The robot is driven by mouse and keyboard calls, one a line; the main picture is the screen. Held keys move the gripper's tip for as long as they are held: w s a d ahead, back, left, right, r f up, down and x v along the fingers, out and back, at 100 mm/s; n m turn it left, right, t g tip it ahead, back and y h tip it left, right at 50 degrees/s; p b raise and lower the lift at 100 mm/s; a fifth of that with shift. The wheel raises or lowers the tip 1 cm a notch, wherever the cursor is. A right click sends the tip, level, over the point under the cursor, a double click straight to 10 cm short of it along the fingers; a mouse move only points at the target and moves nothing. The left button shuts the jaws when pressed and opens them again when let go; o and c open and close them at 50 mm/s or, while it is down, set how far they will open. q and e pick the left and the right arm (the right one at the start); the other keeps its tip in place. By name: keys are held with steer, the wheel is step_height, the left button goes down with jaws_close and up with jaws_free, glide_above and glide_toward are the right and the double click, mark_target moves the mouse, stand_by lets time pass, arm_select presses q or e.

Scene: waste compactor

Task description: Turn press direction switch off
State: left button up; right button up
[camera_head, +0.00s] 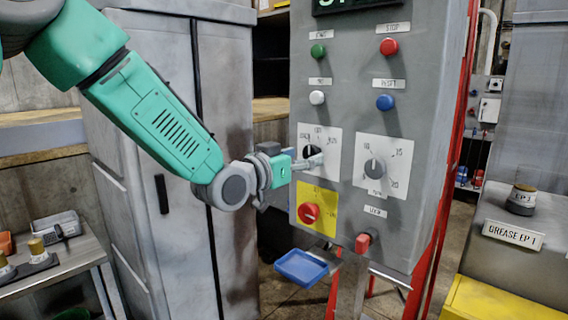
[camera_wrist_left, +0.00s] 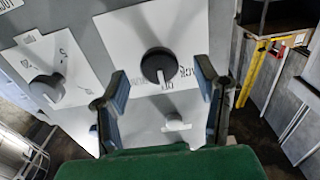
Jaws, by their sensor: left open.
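The grey control panel (camera_head: 350,100) stands upright in the middle of the head view. A black rotary switch (camera_head: 310,150) on a white plate sits at its left, partly hidden behind my left gripper (camera_head: 308,163). In the left wrist view the same switch (camera_wrist_left: 158,66) has a white pointer line and lies ahead between the fingertips. My left gripper (camera_wrist_left: 160,95) is open, its two fingers to either side of the switch. I cannot tell whether they touch it. My right gripper does not show.
A second grey knob (camera_head: 375,167) is to the right. A red knob on a yellow plate (camera_head: 322,222) lies below. Green (camera_head: 318,51), red (camera_head: 389,46), white (camera_head: 317,97) and blue (camera_head: 385,102) buttons are above. A blue tray (camera_head: 301,268) hangs lower. A grey cabinet (camera_head: 160,70) stands left.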

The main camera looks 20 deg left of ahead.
arm_select(q)
steer(key=v, duration=0.8)
steer(key=shift+s+a, duration=0.25)
steer(key=shift+s, duration=0.1)
steer(key=shift+r, duration=0.1)
steer(key=s+f+n+g+y+b, duration=0.15)
steer(key=s+f+g, duration=0.25)
steer(key=f, duration=1.2)
steer(key=s+f+n+g+y+b, duration=0.1)
steer(key=s+f+g+y+b, duration=0.2)
steer(key=f, duration=1.3)
steer(key=s+a+f+g+y+b, duration=0.1)
steer(key=s+f+g, duration=0.3)
steer(key=s+f, duration=0.7)
steer(key=s+a+f+g, duration=0.3)
steer(key=s+f+g, duration=0.2)
steer(key=s+f, duration=0.6)
steer(key=s+n, duration=0.1)
steer(key=s, duration=0.6)
steer(key=shift+f+y+b, duration=0.25)
steer(key=shift+y+b, duration=0.1)
steer(key=shift+b, duration=0.05)
